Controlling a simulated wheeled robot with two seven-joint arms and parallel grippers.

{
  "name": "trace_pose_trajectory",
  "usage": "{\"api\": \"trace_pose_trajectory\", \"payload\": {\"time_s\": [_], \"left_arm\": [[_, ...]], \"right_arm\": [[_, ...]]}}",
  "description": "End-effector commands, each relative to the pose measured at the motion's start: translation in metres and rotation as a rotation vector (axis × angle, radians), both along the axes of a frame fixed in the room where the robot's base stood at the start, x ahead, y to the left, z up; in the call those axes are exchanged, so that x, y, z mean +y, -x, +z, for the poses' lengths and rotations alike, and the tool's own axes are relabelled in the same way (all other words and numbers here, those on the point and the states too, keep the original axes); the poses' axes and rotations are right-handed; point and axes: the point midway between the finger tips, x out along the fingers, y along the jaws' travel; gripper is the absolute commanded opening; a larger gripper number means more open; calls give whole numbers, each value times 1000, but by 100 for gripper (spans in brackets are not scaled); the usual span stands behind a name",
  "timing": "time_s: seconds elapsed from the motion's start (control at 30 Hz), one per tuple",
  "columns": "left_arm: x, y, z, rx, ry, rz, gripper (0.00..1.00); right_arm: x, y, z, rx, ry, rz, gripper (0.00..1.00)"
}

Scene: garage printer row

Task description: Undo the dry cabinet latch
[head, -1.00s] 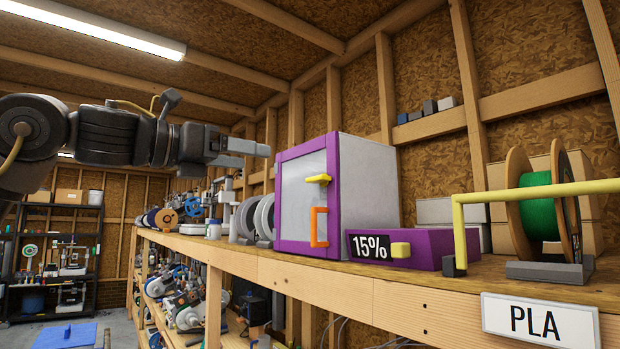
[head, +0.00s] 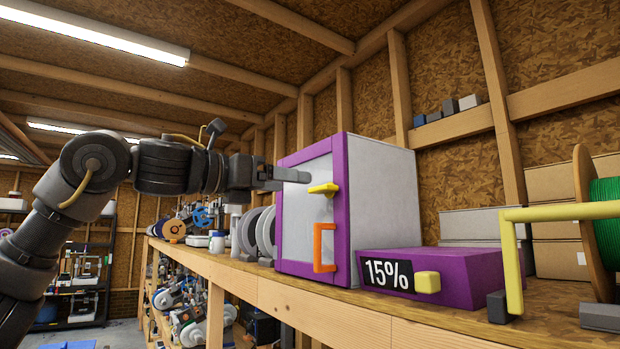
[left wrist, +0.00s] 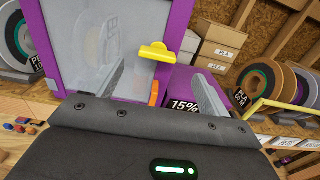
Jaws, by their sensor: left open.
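The dry cabinet (head: 385,190) is a pale box with a purple-framed glass door (head: 340,205) that looks closed. Its yellow latch (head: 324,190) lies roughly level across the door's right edge, above an orange handle (head: 318,247). My left gripper (head: 293,175) is in front of the door, just left of and slightly above the latch in the head view. In the left wrist view the open, empty fingers (left wrist: 158,72) spread to either side of the latch (left wrist: 154,52), which seems to lie ahead of them. I cannot tell any contact. The right gripper is not in view.
A purple box reading 15% (head: 440,272) with a yellow knob stands right of the cabinet on the wooden shelf (head: 320,320). A yellow rail (head: 555,213) and green spool (head: 606,225) are further right. Grey spools (head: 262,232) stand close on the left.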

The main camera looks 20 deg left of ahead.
Motion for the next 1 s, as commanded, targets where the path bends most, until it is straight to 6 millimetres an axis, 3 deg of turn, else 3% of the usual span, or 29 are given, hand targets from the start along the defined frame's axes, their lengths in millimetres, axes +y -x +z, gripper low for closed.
{"api": "trace_pose_trajectory", "payload": {"time_s": [0.03, 0.3, 0.73, 1.0], "left_arm": [[-8, -8, 3, 4, -2, -3, 80], [-33, -39, 3, 1, -1, -2, 80], [-40, -48, 0, 0, 0, 0, 80], [-40, -47, 0, -1, 1, -1, 47]], "right_arm": [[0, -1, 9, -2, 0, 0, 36], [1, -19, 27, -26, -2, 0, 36], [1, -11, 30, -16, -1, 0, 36], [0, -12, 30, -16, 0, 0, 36]]}}
